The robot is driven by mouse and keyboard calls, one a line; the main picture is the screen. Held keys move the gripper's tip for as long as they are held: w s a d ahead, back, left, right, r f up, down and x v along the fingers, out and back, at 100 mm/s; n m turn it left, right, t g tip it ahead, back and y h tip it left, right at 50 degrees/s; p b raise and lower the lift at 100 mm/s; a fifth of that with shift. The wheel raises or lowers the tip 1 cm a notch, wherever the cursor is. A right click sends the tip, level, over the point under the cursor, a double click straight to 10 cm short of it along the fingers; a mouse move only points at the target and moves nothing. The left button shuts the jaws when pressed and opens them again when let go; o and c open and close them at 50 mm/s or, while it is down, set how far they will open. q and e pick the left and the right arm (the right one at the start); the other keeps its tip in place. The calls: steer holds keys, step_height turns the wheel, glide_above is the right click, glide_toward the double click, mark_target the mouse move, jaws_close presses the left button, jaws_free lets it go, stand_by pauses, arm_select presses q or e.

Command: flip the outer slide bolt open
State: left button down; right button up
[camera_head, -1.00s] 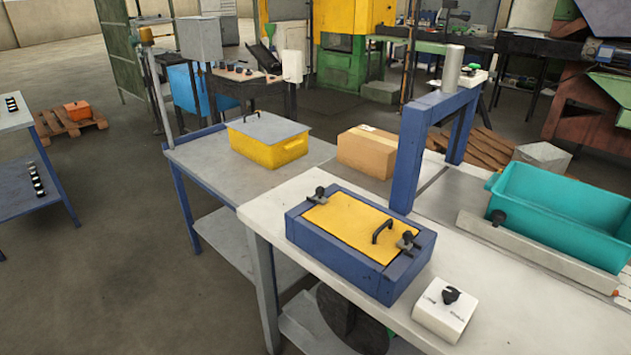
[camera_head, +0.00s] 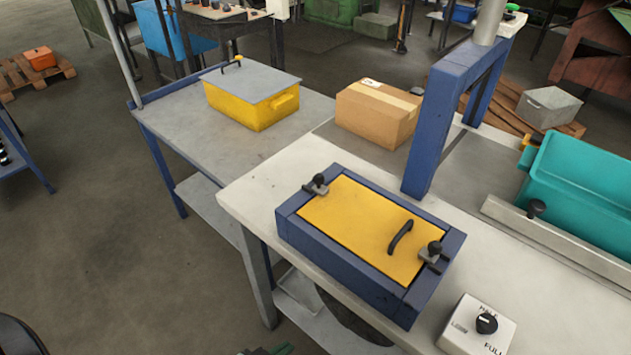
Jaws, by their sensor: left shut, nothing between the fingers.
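A blue box with a yellow lid (camera_head: 352,222) sits on the white bench. One slide bolt (camera_head: 317,185) with a black knob is at the lid's far left corner. The other slide bolt (camera_head: 433,254) with a black knob is at the right end, beside the black lid handle (camera_head: 399,238). The pictures do not settle which bolt is the outer one or how far each is slid. My left gripper (camera_head: 268,350) barely shows at the bottom edge, shut and empty, well apart from the box; most of it is cut off. My right gripper is not in view.
A white dial box (camera_head: 477,328) stands at the front right of the box. A blue frame post (camera_head: 432,140) rises behind it. A teal bin (camera_head: 585,195) is at right, a cardboard box (camera_head: 378,113) and yellow bin (camera_head: 250,105) behind. The white bench (camera_head: 245,200) is clear left of the box.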

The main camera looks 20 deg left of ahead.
arm_select(q)
steer(key=shift+s, duration=0.15)
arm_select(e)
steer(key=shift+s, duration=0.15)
